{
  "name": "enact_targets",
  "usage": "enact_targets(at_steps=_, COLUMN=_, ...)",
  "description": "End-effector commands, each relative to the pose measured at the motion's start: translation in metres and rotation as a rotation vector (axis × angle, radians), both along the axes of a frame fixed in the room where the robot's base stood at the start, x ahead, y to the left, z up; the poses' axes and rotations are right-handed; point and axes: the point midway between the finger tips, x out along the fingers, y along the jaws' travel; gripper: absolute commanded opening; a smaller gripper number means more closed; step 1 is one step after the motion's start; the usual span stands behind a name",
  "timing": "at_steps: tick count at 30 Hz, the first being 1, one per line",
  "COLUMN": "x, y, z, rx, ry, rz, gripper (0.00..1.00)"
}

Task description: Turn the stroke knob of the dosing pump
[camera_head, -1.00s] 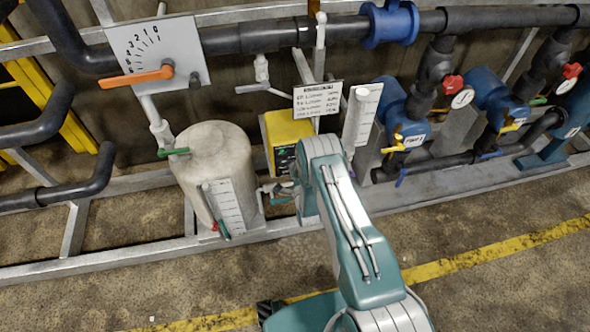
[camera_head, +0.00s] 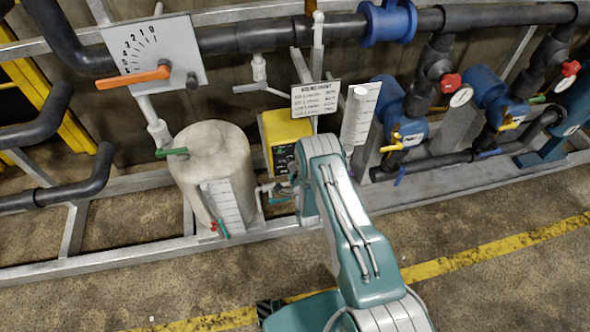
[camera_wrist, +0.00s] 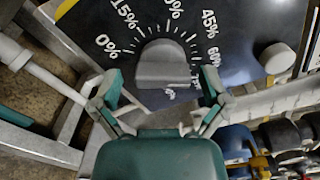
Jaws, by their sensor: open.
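The dosing pump (camera_head: 286,129) is a yellow box with a dark front panel, standing right of the white tank in the head view; my arm partly hides it. In the wrist view its stroke knob (camera_wrist: 164,64) is a grey, round-topped knob on a dark panel (camera_wrist: 239,30) with a percent scale around it. My gripper (camera_wrist: 162,88) is open, with one finger on the left and one on the right of the knob. Gaps show between the fingers and the knob; I cannot tell whether the tips reach its depth. In the head view the gripper is hidden behind my arm.
A second round grey knob (camera_wrist: 277,58) sits right of the scale. The white tank (camera_head: 212,157) stands left of the pump. A small text sign (camera_head: 316,98) and a white graduated column (camera_head: 360,113) stand close behind and right. Blue pumps (camera_head: 402,118) and pipes lie further right.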

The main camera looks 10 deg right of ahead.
Motion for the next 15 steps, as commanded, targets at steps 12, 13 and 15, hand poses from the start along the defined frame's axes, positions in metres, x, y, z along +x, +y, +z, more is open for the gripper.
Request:
enact_targets(at_steps=12, x=-0.022, y=0.001, z=0.001, rx=0.0, ry=-0.001, rz=0.002, gripper=0.97)
enact_targets(at_steps=13, x=-0.029, y=0.001, z=0.001, rx=0.0, ry=0.001, rz=0.003, gripper=0.97)
enact_targets(at_steps=15, x=-0.043, y=0.001, z=0.0, rx=-0.001, ry=0.001, rz=0.002, gripper=0.97)
